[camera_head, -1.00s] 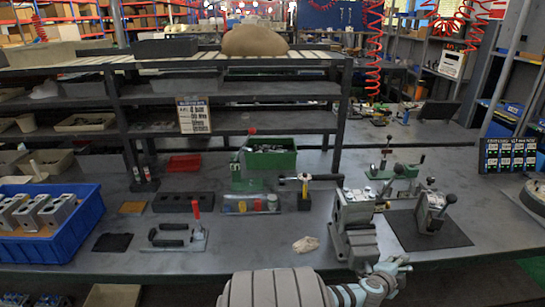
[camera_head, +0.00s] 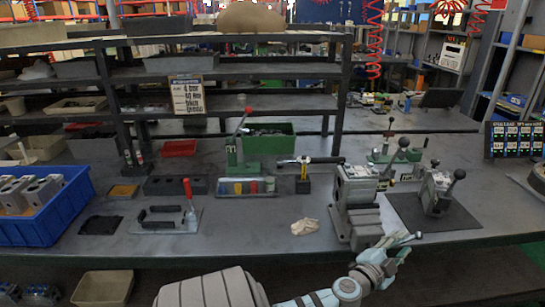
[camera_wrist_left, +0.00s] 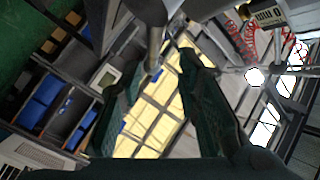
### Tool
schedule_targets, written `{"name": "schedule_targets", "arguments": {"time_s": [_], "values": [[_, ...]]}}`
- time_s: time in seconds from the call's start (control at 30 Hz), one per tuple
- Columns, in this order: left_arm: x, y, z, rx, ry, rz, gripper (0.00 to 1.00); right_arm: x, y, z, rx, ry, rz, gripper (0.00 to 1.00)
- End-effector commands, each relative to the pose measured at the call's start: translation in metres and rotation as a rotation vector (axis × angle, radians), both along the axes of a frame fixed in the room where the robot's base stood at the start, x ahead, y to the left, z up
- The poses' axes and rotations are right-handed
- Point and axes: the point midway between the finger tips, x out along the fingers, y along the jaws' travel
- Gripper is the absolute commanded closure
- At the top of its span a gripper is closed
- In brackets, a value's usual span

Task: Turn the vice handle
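The grey vice (camera_head: 357,218) stands near the front edge of the bench, with a grey block in its jaws. My left gripper (camera_head: 402,243) is low in front of the vice, at the bench's front edge and to the right of the vice's base. In the left wrist view its two dark fingers (camera_wrist_left: 158,85) are spread apart. A grey metal rod (camera_wrist_left: 155,45), perhaps the vice handle, shows beyond and between the fingertips. I cannot tell whether a finger touches it. In the head view the handle is not clear behind the gripper. My right gripper is not in view.
A second block with a black-knobbed lever (camera_head: 436,190) stands on a dark mat (camera_head: 470,222) to the right. A green press (camera_head: 236,150), a blue bin (camera_head: 62,222) and a crumpled cloth (camera_head: 304,227) are to the left. Bare bench lies around the cloth.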

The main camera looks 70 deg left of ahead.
Motion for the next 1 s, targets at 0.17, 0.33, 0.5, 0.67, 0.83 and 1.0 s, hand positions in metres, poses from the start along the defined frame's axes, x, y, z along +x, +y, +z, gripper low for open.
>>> {"name": "schedule_targets", "arguments": {"time_s": [0.17,0.33,0.5,0.67,0.83,1.0], "values": [[-0.034,-0.01,-0.002,0.001,0.003,0.0,0.69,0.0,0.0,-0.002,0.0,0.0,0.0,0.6],[-0.079,-0.025,-0.003,-0.001,0.005,-0.001,0.69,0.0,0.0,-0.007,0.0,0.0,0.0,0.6],[-0.101,-0.024,-0.027,-0.031,0.084,0.022,0.69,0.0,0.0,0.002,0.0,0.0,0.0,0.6],[-0.111,-0.017,-0.072,-0.086,0.213,0.05,0.69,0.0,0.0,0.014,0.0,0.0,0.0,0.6],[-0.13,-0.013,-0.12,-0.15,0.345,0.08,0.69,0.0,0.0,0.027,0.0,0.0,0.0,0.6],[-0.155,-0.013,-0.164,-0.219,0.473,0.108,0.69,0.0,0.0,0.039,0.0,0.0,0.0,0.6]]}}
